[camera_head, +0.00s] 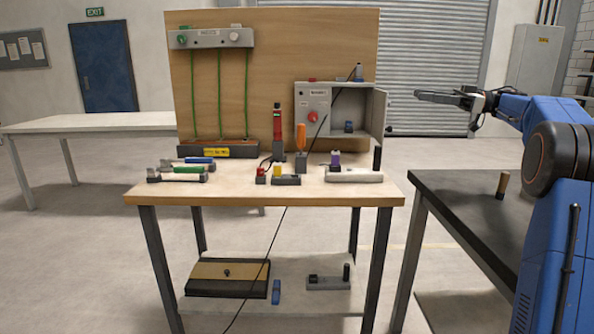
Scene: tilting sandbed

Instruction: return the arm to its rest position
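My blue arm (548,122) comes in from the right edge and reaches left, with its upper part about level. My gripper (426,96) is in mid-air, pointing left, to the right of the open grey box on the wooden workbench and in front of the roller shutter. It is seen from the side, and its fingers look thin and grey. I cannot tell whether they are apart or together. I see no object held at its tips.
The wooden workbench (380,192) carries a backboard, a grey box (313,110) with an open door, and several tools. A dark table (445,195) stands below my arm with a small tan cylinder (502,185) on it. The air around my gripper looks clear.

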